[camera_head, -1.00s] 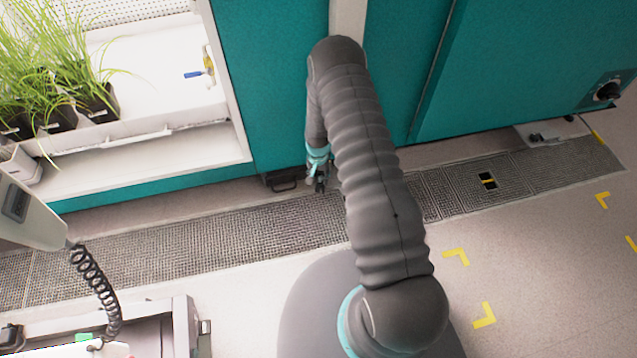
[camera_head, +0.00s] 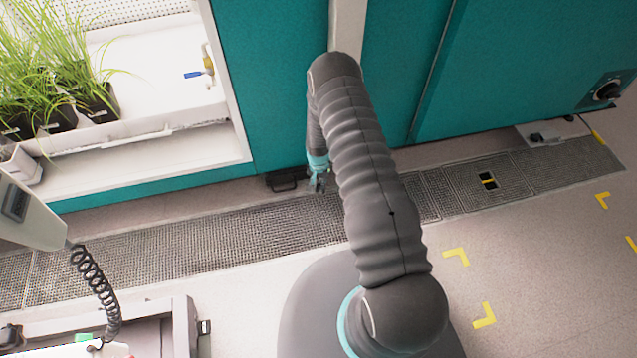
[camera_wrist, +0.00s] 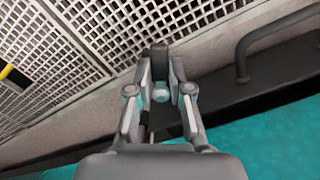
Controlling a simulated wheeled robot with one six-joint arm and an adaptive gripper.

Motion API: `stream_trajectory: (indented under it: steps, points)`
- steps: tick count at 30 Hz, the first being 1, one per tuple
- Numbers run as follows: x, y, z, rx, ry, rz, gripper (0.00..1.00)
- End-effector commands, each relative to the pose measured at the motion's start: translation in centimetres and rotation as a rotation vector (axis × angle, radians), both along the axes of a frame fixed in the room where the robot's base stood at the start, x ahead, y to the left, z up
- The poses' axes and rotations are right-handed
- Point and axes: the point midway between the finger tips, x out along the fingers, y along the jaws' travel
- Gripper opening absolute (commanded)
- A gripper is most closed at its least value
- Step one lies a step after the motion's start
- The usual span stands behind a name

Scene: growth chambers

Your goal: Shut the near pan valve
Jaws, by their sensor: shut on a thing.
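A valve with a blue lever (camera_head: 194,75) and a brass-coloured body (camera_head: 209,66) is on the right end of the white tray (camera_head: 150,95) in the open chamber. The lever points left, away from the body. My gripper (camera_head: 317,186) is far from this valve, low by the floor grating at the foot of the teal cabinet. In the wrist view my gripper (camera_wrist: 160,75) is closed around a small dark piece (camera_wrist: 159,57). Most of that piece is hidden by the fingers, so I cannot tell what it belongs to.
A black bar handle (camera_wrist: 243,55) on a dark base is beside my gripper; it also shows in the head view (camera_head: 284,184). Floor grating (camera_head: 230,235) runs along the cabinets. Potted grass (camera_head: 60,75) stands at upper left. A cart (camera_head: 180,325) is at lower left.

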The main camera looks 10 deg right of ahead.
Motion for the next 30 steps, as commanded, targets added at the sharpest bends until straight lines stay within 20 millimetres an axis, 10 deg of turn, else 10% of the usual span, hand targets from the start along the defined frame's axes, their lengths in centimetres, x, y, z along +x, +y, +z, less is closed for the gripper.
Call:
stream_trajectory:
  steps: [30]
  points:
    - [1.8, 1.6, -0.4, 0.002, -0.003, -0.62, 0.0]
